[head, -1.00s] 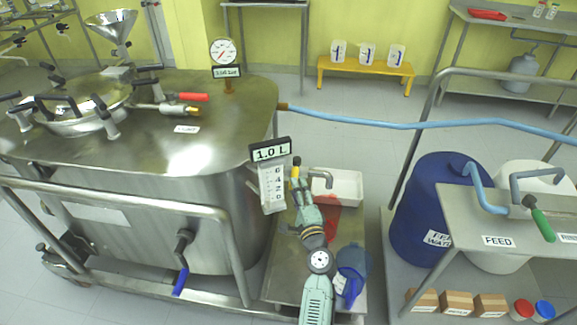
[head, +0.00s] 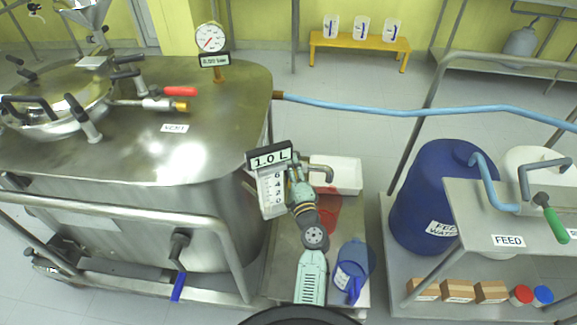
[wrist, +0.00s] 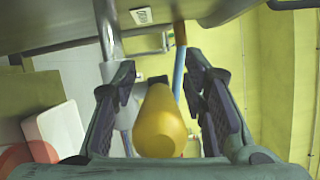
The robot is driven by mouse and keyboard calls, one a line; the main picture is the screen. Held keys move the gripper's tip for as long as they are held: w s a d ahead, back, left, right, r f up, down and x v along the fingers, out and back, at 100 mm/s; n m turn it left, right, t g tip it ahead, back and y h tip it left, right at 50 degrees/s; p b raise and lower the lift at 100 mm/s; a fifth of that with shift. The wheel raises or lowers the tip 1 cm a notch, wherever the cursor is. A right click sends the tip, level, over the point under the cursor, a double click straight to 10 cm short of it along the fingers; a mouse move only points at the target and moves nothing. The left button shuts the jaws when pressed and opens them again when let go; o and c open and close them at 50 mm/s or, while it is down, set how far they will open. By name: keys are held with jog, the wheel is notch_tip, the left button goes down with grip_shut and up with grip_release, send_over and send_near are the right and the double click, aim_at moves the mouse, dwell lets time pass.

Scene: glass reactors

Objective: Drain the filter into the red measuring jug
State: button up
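The filter (head: 150,130) is a large steel vessel at left in the head view. A yellow handle (wrist: 160,125) shows in the wrist view between my two fingers. My gripper (wrist: 162,90) is open around it, with gaps visible on both sides. In the head view my gripper (head: 298,175) is beside the 1.0 L sign and hides the handle. A grey bent spout (head: 322,163) shows just right of it. The red measuring jug (head: 327,213) stands on the low steel shelf (head: 290,265), partly hidden by my arm. Its contents cannot be seen.
A white tray (head: 345,175) lies behind the red jug, and a blue jug (head: 352,268) stands in front. A gauge (head: 209,38) sits on the vessel. A steel rail (head: 110,207) runs before it. At right are a blue drum (head: 435,195) and a bench (head: 490,215).

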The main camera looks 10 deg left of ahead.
grip_shut()
dwell(0.3)
dwell(0.4)
